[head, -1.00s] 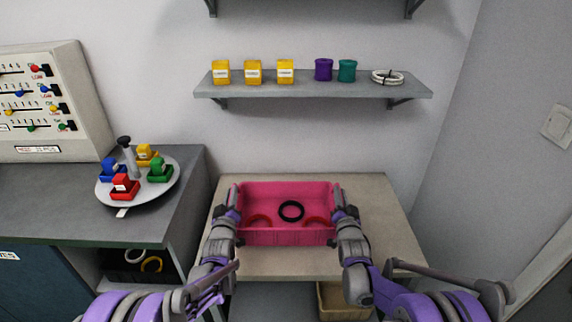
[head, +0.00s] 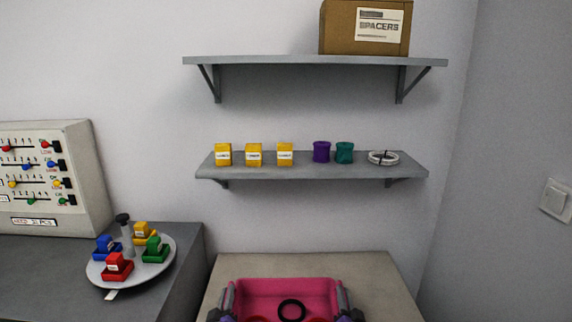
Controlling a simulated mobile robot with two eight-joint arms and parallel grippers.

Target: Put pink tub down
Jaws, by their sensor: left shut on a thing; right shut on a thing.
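The pink tub (head: 264,287) is at the bottom edge of the head view, over the beige table (head: 368,270). A black ring (head: 292,310) and parts of red rings (head: 319,320) show inside it. My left gripper (head: 229,300) is shut on the tub's left side. My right gripper (head: 343,300) is shut on its right side. The front of the tub and most of both arms are cut off by the frame. I cannot tell whether the tub's underside touches the table.
A round grey tray (head: 150,270) with coloured blocks stands on the dark counter (head: 50,285) at left. A wall shelf (head: 300,171) holds yellow boxes, a purple tub, a teal tub and white rings. A cardboard box (head: 365,27) sits on the upper shelf (head: 270,61).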

